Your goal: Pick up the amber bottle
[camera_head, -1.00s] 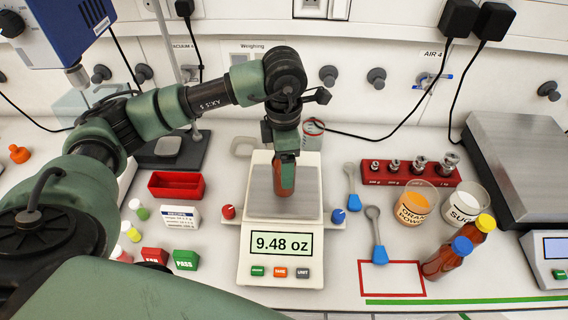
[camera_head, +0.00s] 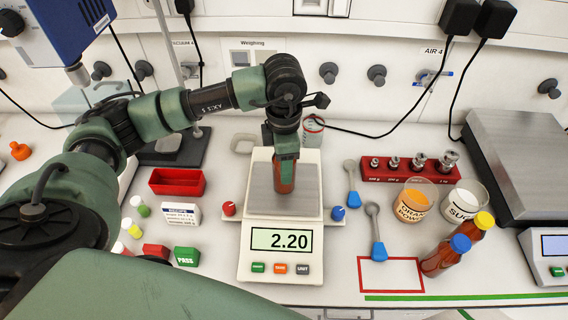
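The amber bottle (camera_head: 282,184) is reddish brown and stands upright over the scale's plate, its upper part hidden by my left gripper (camera_head: 287,155). The gripper comes down from above with its fingers around the bottle and appears shut on it. I cannot tell whether the bottle's base still touches the plate. The scale (camera_head: 255,268) has a lit display reading 2.20. My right gripper is not in view.
Blue-capped (camera_head: 440,262) and yellow-capped (camera_head: 480,226) bottles stand at the right. A red weight rack (camera_head: 435,176), an orange powder beaker (camera_head: 411,210) and a sugar beaker (camera_head: 462,214) are behind them. A red tray (camera_head: 176,190) lies left of the scale. The red-outlined square (camera_head: 391,284) is empty.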

